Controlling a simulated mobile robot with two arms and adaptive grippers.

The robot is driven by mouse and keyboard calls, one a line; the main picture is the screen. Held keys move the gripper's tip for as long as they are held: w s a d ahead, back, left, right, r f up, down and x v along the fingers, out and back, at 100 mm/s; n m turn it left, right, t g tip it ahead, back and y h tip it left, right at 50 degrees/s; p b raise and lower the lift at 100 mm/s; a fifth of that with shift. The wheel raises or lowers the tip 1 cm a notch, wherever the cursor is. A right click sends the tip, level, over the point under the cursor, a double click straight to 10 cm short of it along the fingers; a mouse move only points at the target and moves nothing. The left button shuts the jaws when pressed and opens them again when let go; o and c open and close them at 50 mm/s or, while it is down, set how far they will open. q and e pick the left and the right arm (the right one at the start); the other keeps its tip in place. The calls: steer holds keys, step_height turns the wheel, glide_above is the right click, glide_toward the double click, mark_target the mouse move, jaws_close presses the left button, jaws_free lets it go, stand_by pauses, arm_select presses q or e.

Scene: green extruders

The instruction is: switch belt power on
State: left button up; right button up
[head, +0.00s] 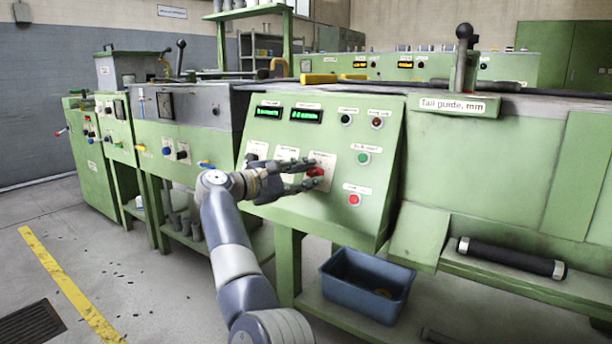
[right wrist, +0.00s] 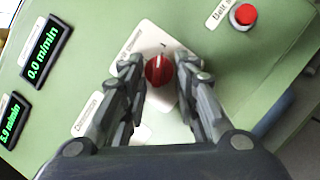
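A sloped green control panel (head: 383,220) stands in the middle of the head view. A red rotary knob (head: 317,171) sits on a pale label plate on it; the knob also shows in the right wrist view (right wrist: 159,70). My right gripper (head: 313,174) is at this knob, one finger on each side. In the right wrist view the fingers (right wrist: 160,74) are apart, with a visible gap on both sides of the knob. The plate's lettering is too blurred to read fully. My left gripper is not in view.
A green button (head: 363,158) and a red button (head: 354,199) are to the right of the knob. Two lit green displays (head: 306,115) are above. A blue bin (head: 367,284) stands below the panel. Floor at the left is mostly clear.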

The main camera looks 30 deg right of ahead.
steer(key=shift+o, duration=1.2)
steer(key=shift+f, duration=0.1)
steer(key=shift+a, duration=0.1)
steer(key=s+a+r, duration=0.1)
steer(key=a, duration=1)
steer(key=shift+s+a, duration=0.2)
steer(key=shift+a, duration=0.2)
